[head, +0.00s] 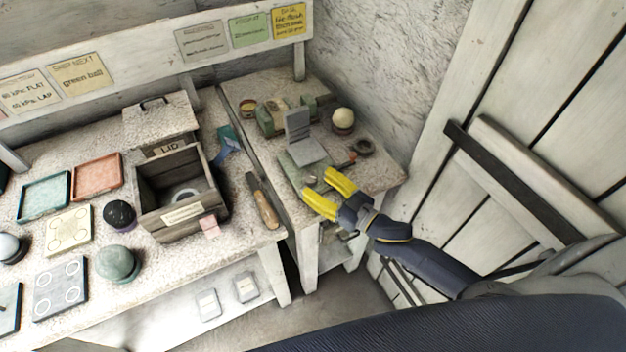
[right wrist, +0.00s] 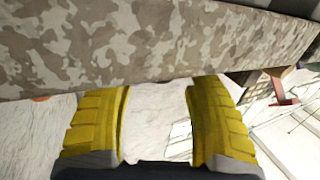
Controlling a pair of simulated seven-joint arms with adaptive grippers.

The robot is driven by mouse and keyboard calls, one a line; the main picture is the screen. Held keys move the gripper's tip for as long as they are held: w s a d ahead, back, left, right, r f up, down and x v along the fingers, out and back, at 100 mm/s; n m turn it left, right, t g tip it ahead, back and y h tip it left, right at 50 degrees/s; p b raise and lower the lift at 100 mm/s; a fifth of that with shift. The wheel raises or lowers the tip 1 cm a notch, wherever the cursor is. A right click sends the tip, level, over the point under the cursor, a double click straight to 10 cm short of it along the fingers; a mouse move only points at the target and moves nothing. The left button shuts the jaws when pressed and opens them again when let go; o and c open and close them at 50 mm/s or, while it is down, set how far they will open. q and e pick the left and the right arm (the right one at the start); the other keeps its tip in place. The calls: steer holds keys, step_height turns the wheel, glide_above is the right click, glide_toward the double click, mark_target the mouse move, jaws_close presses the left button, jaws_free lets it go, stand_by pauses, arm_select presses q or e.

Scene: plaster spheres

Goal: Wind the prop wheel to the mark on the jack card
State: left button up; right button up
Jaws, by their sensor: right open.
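My right gripper (head: 317,182) is open and empty at the front edge of the right-hand bench, its yellow fingers just in front of a grey-green device with an upright stepped plate (head: 298,125). Its two fingers also show in the right wrist view (right wrist: 162,88), apart, with nothing between them. A small orange-red part (head: 352,158) and a dark ring-shaped piece (head: 363,147) lie right of the device. I cannot tell which part is the prop wheel. Grey, green (head: 250,30) and yellow (head: 290,20) cards hang on the back board; their writing is too small to identify the jack card. My left gripper is out of view.
A pale ball (head: 342,118) stands at the back of the right-hand bench. A wooden box (head: 178,190) and a wooden-handled tool (head: 264,203) are on the left-hand bench, with trays and balls farther left. A plank door (head: 520,150) is at the right.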

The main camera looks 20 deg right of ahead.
steer(key=shift+x, duration=1.05)
steer(key=shift+c, duration=0.5)
steer(key=shift+r, duration=0.1)
jaws_close()
